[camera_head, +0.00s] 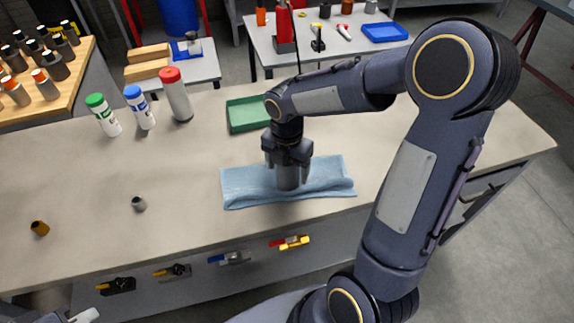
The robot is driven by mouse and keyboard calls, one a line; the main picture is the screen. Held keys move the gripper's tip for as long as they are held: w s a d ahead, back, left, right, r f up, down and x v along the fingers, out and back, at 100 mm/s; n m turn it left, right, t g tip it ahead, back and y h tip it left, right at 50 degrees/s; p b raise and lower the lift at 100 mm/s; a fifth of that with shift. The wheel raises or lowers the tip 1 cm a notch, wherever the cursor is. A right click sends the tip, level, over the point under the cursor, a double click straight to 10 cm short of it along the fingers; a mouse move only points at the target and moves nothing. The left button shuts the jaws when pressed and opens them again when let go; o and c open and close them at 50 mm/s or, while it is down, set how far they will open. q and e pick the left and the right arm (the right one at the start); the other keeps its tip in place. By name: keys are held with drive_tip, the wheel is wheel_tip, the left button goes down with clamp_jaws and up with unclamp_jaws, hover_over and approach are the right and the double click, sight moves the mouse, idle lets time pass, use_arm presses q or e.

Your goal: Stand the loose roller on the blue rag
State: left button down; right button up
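The roller (288,179) is a dark grey cylinder, upright over the middle of the blue rag (238,188). Its lower end appears to meet the cloth. The rag lies rumpled on the beige workbench, near its front edge. My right gripper (288,158) points straight down over the rag, with its fingers around the roller's upper part, and looks shut on it. The fingers hide the roller's top.
A green tray (246,126) lies behind the rag. Bottles with green, blue and red caps (174,95) stand at the back left. A small grey cylinder (139,204) and a brass one (40,228) lie at the left. The bench between them and the rag is clear.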

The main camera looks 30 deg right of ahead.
drive_tip(key=shift+r, duration=0.1)
drive_tip(key=shift+r+p, duration=0.35)
drive_tip(key=shift+r, duration=0.15)
wheel_tip(320, 180, up, 12)
drive_tip(key=shift+f+p, duration=0.15)
drive_tip(key=shift+p, duration=0.2)
drive_tip(key=shift+s+r, duration=0.1)
drive_tip(key=shift+r, duration=0.15)
drive_tip(key=s+a+f+m+t+y, duration=0.1)
drive_tip(key=s+a+m+t+y, duration=0.1)
drive_tip(key=s+m, duration=0.6)
drive_tip(key=s+a+f+m+t+y, duration=0.1)
drive_tip(key=s+m, duration=0.7)
drive_tip(key=m, duration=1)
drive_tip(key=a+t, duration=0.1)
drive_tip(key=t, duration=0.1)
drive_tip(key=shift+s+t+y, duration=0.3)
drive_tip(key=shift+s+y, duration=0.05)
drive_tip(key=shift+y, duration=0.05)
